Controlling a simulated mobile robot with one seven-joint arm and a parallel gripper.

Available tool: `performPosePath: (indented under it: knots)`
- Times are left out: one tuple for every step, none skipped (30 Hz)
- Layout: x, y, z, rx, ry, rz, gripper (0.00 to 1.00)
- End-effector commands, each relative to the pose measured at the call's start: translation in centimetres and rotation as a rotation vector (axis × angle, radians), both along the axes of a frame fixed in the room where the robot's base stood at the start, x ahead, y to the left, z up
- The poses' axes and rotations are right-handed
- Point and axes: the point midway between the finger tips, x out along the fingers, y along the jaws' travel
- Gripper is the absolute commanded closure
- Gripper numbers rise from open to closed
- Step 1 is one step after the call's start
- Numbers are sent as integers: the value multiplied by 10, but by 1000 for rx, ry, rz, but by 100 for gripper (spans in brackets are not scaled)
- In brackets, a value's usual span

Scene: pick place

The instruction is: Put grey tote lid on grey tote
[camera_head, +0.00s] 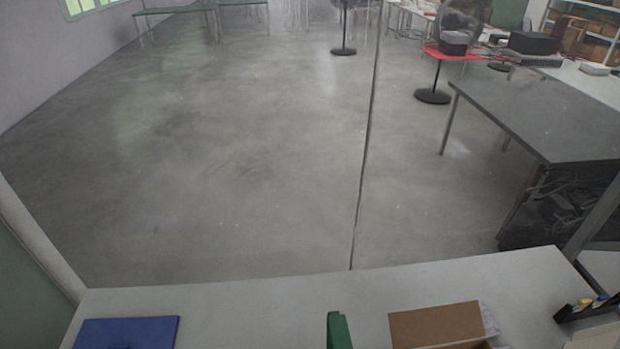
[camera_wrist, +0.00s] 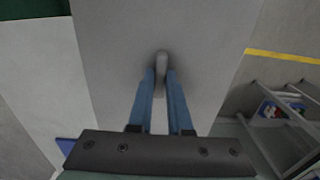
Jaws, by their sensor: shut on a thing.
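My gripper (camera_wrist: 161,72) shows in the wrist view with its two blue fingers closed around a small grey upright handle. The handle stands on a broad flat grey panel, which appears to be the grey tote lid (camera_wrist: 205,45). The lid fills the middle of the wrist view. I cannot tell from this view whether it is raised or resting on something. The grey tote cannot be made out in either view. Neither my gripper nor the lid shows in the head view.
A pale table (camera_head: 270,300) spans the bottom of the head view. On it are a blue flat object (camera_head: 127,332), a green object (camera_head: 339,330), a brown cardboard box (camera_head: 437,325) and a dark holder (camera_head: 585,308) at right. Open floor (camera_head: 230,170) lies beyond.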

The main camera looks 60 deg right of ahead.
Motion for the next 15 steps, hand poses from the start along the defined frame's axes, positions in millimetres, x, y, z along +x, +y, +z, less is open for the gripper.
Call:
performPosePath:
  knots:
    - [0,0,0,-1,-1,0,100]
    - [0,0,0,-1,-1,0,100]
    - [0,0,0,-1,-1,0,100]
    - [0,0,0,-1,-1,0,100]
    - [0,0,0,-1,-1,0,100]
    - [0,0,0,-1,-1,0,100]
    - [0,0,0,-1,-1,0,100]
    - [0,0,0,-1,-1,0,100]
    - [0,0,0,-1,-1,0,100]
    - [0,0,-1,-1,-1,0,100]
    - [0,0,-1,-1,-1,0,100]
    - [0,0,-2,-1,-1,0,100]
    - [0,0,-2,-1,-1,0,100]
    - [0,0,-3,-1,-1,0,100]
    - [0,0,-4,-1,-1,0,100]
